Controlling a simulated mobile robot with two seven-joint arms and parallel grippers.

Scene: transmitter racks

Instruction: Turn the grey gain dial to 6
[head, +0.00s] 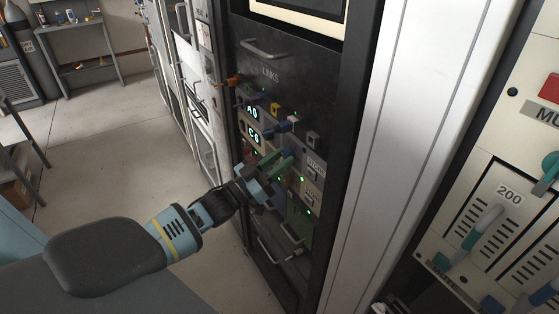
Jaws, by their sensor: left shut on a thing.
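My left gripper (275,178) reaches in from the left to the dark rack's front panel. Its fingers are shut on a small control there, which they hide almost wholly. It fits the grey gain dial, but its colour, pointer and scale cannot be read. Lit displays (252,123) sit on the panel to the upper left of the gripper. A small grey block (312,138) sticks out of the panel above and to the right, apart from the fingers. My right gripper is not in view.
Orange, yellow and blue-white fittings stick out above the gripper. Handles (265,50) project from the rack (300,80). A white post (400,120) stands to the right, then a pale panel (510,190) with levers. Floor at left (120,140) is clear.

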